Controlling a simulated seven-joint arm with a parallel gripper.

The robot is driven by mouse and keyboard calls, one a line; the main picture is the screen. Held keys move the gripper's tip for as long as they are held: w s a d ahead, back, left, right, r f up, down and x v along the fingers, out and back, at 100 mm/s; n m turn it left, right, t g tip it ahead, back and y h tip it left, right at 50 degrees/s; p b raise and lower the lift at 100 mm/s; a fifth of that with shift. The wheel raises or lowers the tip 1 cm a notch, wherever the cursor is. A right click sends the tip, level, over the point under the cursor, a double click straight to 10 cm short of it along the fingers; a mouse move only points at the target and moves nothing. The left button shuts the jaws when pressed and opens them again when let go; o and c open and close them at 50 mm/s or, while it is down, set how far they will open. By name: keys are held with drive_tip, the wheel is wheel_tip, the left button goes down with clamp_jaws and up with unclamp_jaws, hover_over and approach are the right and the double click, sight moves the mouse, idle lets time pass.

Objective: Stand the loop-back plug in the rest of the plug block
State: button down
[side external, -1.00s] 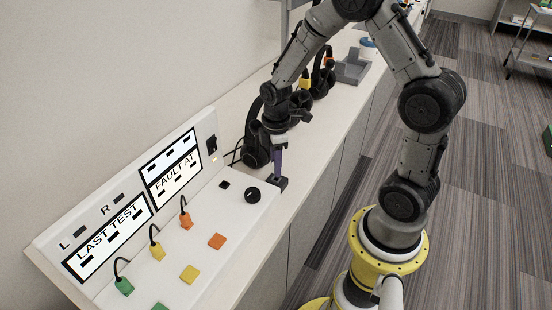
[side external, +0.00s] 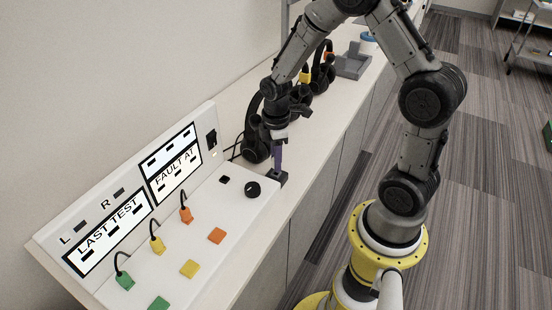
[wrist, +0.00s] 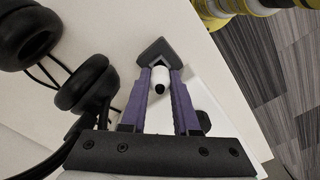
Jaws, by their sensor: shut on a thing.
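My gripper (wrist: 160,73) has purple fingers and is shut on the loop-back plug (wrist: 160,84), a small white cylinder with a black end, seen between the fingertips in the wrist view. The dark grey plug block (wrist: 152,48) lies right at the fingertips, its pointed end showing beyond them. In the side external view my gripper (side external: 278,168) points down at the plug block (side external: 281,180), beside the test panel's corner. The fingers hide the plug there. I cannot tell whether the plug's lower end is inside the rest or just above it.
The white test panel (side external: 232,210) has a black knob (side external: 252,189), coloured squares and corded plugs. Black headsets (side external: 254,140) stand close behind my gripper, and their earcups (wrist: 85,85) show at left in the wrist view. The bench front edge is close on the right.

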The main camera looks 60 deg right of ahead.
drive_tip(key=shift+f, duration=1)
idle(0.5)
drive_tip(key=c, duration=0.6)
unclamp_jaws()
wheel_tip(320, 180, up, 14)
drive_tip(key=shift+f, duration=0.1)
